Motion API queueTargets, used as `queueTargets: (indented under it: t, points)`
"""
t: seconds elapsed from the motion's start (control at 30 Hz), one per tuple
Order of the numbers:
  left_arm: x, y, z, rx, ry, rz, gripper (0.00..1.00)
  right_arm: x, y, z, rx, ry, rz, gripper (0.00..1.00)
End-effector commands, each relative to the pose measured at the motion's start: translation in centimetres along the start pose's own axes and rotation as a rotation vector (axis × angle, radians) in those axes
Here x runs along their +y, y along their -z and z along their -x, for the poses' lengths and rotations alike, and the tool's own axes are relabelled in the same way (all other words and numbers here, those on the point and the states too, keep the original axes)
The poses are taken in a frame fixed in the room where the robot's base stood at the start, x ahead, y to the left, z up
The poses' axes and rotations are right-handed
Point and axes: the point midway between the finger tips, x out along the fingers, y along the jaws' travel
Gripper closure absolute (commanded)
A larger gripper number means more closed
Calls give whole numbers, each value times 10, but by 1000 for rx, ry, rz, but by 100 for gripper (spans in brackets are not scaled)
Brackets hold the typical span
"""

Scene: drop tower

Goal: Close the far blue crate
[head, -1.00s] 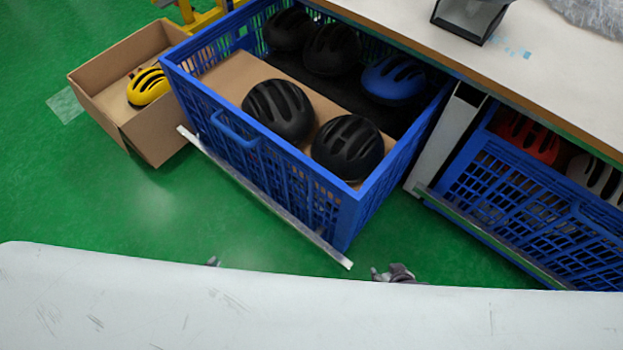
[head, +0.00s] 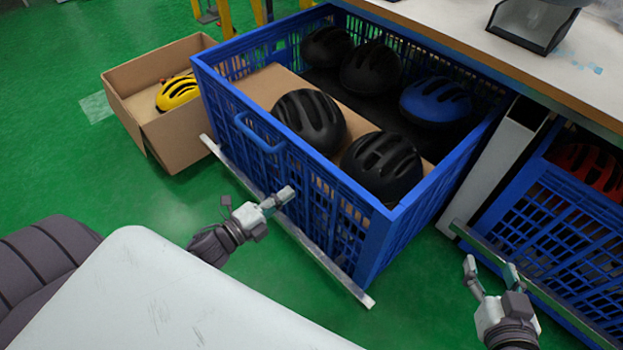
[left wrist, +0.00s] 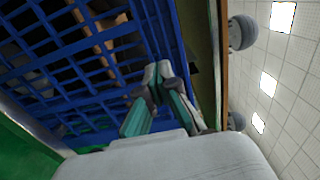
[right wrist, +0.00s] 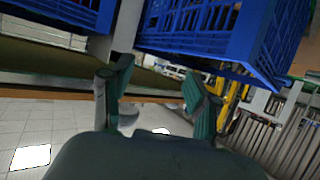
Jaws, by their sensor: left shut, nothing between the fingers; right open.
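The far blue crate (head: 345,205) is pulled out from under the table like a drawer and holds several black helmets and a blue helmet (head: 435,100). Its front wall has a blue handle (head: 258,135). My left gripper (head: 277,200) is shut and empty, in front of that wall below the handle; I cannot tell whether it touches. In the left wrist view its fingertips (left wrist: 157,72) are together before blue mesh (left wrist: 80,60). My right gripper (head: 491,270) is open and empty, right of the crate. The right wrist view shows its spread fingers (right wrist: 157,75).
Another blue crate (head: 560,235) with a red helmet (head: 590,165) sits under the table (head: 480,45) at the right. A cardboard box (head: 185,135) with a yellow helmet stands left of the far crate. A metal rail (head: 290,225) runs along the crate's front.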

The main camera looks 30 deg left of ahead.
Motion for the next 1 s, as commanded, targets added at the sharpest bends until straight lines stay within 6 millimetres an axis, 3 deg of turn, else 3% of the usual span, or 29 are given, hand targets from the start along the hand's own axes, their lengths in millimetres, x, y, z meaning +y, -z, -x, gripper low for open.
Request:
queueTargets:
  t: [0.2, 0.4, 0.6, 1.0]
  points:
    - [1, -1, -47, 0, 3, -1, 100, -5, 32, -4, 189, 11, -1, 40]
    - [1, 0, -74, 0, 1, 1, 100, -9, 58, 0, 339, 20, -3, 40]
    - [1, 0, -83, 0, -1, 2, 100, -10, 68, 2, 394, 23, -4, 40]
    - [0, 0, -84, -1, -1, 2, 100, -10, 69, 3, 396, 23, -4, 40]
